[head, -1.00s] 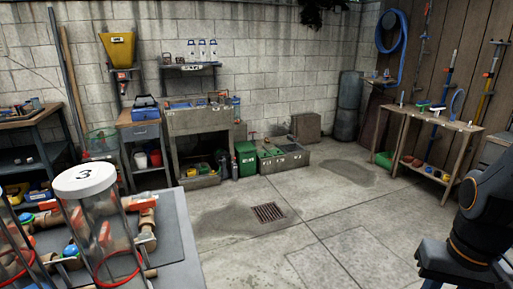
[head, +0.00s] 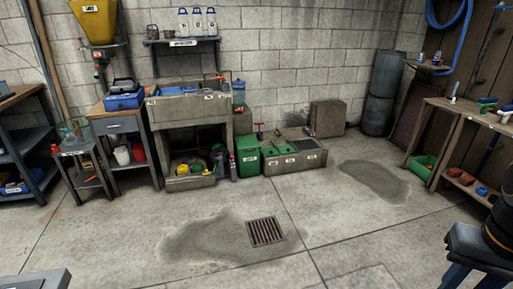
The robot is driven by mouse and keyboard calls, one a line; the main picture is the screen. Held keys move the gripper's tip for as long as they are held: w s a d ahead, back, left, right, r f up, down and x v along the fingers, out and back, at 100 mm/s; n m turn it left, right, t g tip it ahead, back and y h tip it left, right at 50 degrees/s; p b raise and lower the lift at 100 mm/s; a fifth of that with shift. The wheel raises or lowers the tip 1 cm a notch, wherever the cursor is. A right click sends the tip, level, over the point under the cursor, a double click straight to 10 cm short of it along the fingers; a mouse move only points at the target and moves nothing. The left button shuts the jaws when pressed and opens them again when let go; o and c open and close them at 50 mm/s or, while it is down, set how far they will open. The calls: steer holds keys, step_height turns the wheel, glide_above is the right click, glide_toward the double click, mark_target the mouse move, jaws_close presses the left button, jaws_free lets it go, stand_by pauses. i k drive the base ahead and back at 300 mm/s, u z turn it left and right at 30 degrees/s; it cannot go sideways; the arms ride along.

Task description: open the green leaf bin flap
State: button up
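A green bin (head: 247,156) with a small white label stands on the floor by the back wall, right of the concrete sink. It looks upright with its top covered. The flap is too small to tell apart from the top, and I cannot tell whether it is fully shut. Part of my arm shows at the right edge of the head view. My gripper is out of view.
A dark bottle (head: 233,166) stands just left of the bin. A low concrete block (head: 295,160) with green parts stands to its right. The concrete sink (head: 189,110) is on the left. A floor drain (head: 266,231) lies in front; the floor between is clear.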

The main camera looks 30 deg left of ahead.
mark_target(245, 142)
steer(key=u, duration=1.55)
steer(key=i, duration=2.95)
steer(key=z, duration=0.7)
